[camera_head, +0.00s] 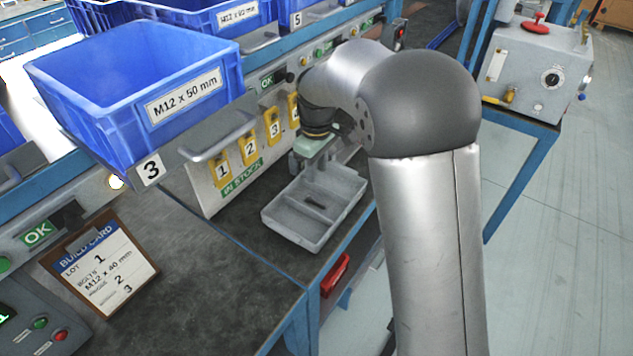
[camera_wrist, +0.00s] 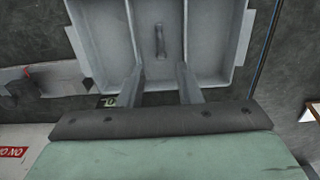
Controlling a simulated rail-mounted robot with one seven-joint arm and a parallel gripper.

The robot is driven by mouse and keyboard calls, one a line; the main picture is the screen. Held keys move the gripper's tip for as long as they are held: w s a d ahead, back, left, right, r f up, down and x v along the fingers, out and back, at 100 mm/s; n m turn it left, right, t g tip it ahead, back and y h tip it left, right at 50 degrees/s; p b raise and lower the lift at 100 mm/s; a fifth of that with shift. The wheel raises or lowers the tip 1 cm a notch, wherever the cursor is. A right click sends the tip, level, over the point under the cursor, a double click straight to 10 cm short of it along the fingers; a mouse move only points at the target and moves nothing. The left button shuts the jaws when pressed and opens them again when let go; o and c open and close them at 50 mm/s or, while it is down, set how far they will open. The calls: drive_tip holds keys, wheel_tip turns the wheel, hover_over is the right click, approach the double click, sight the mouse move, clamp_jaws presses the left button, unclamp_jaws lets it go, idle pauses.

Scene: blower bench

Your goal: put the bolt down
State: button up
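The bolt (camera_wrist: 160,42) is a small dark grey piece lying in the middle compartment of a grey divided tray (camera_wrist: 97,40). In the head view the bolt (camera_head: 315,203) also lies in the tray (camera_head: 291,235). My gripper (camera_wrist: 160,72) is open, with its two fingers apart and nothing between them. The bolt lies beyond the fingertips in the wrist view, apart from both. In the head view my gripper's greenish body (camera_head: 312,146) is over the tray's far end, and its fingers are hard to make out.
A blue bin (camera_head: 120,115) labelled M12 x 50 mm sits on a rack. Yellow numbered tags (camera_head: 248,150) hang on the panel behind the tray. A build card (camera_head: 100,268) lies on the dark bench. Bench surface between card and tray is clear.

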drive_tip(key=shift+d+r, duration=0.1)
drive_tip(key=shift+r, duration=0.95)
drive_tip(key=s+d+r+m, duration=0.3)
drive_tip(key=s+d+m, duration=0.2)
drive_tip(key=s+d, duration=0.6)
drive_tip(key=s+d+f+m, duration=0.1)
drive_tip(key=s+d+m, duration=0.1)
drive_tip(key=s, duration=0.6)
drive_tip(key=s+d+f+m, duration=0.2)
drive_tip(key=s+m, duration=0.2)
drive_tip(key=s, duration=0.5)
drive_tip(key=shift+s+d+f, duration=0.2)
drive_tip(key=shift+s+d, duration=0.1)
drive_tip(key=shift+d, duration=0.1)
